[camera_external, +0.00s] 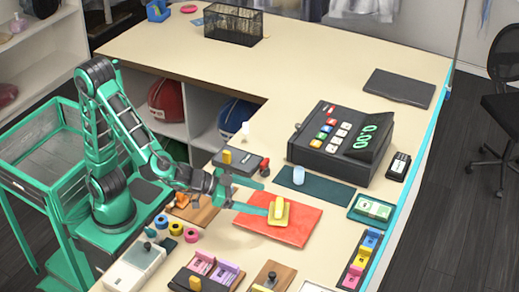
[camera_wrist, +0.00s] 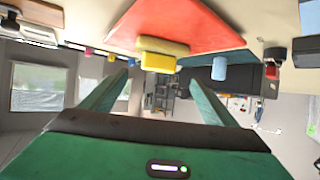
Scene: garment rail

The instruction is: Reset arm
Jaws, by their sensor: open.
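My gripper (camera_external: 264,199) reaches out over the counter at the red mat (camera_external: 300,222), with its two green fingers spread apart. It also shows in the wrist view (camera_wrist: 160,77), with nothing between the fingers. A yellow block (camera_external: 280,206) on a flat yellow base sits on the red mat, just beyond the fingertips. In the wrist view, which looks upside down, the yellow block (camera_wrist: 158,62) appears between and past the fingertips. I cannot tell whether a finger touches it.
A black cash register (camera_external: 340,145) stands behind the red mat. A light blue cup (camera_external: 298,175) stands on a dark mat. A wire basket (camera_external: 233,24) is at the back. The counter's back middle is clear.

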